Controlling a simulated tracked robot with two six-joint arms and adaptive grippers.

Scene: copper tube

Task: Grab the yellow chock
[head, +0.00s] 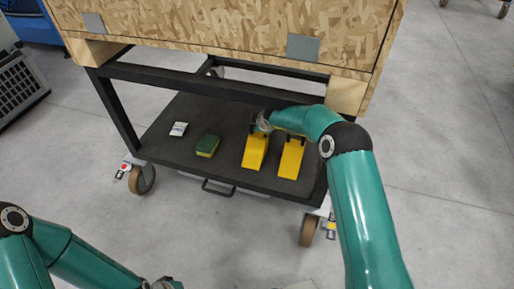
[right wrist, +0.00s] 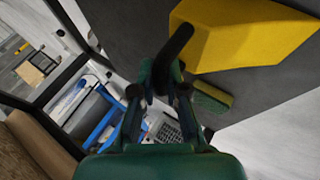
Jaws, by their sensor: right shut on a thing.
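Two yellow chocks stand side by side on the cart's dark lower shelf: the left yellow chock (head: 254,153) and the right yellow chock (head: 291,159). My right gripper (head: 262,122) is at the far end of the left chock and is shut on its dark handle. In the right wrist view, a dark bar sits between the fingers of my right gripper (right wrist: 165,75), beside the large yellow chock (right wrist: 245,35). My left gripper (head: 162,284) shows only in part at the bottom edge, and its jaws cannot be made out.
A green and yellow sponge (head: 207,146) and a small white packet (head: 179,129) lie on the dark shelf (head: 225,178), left of the chocks. A wooden crate (head: 230,30) sits above on the cart's black frame, limiting headroom. Floor in front is clear.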

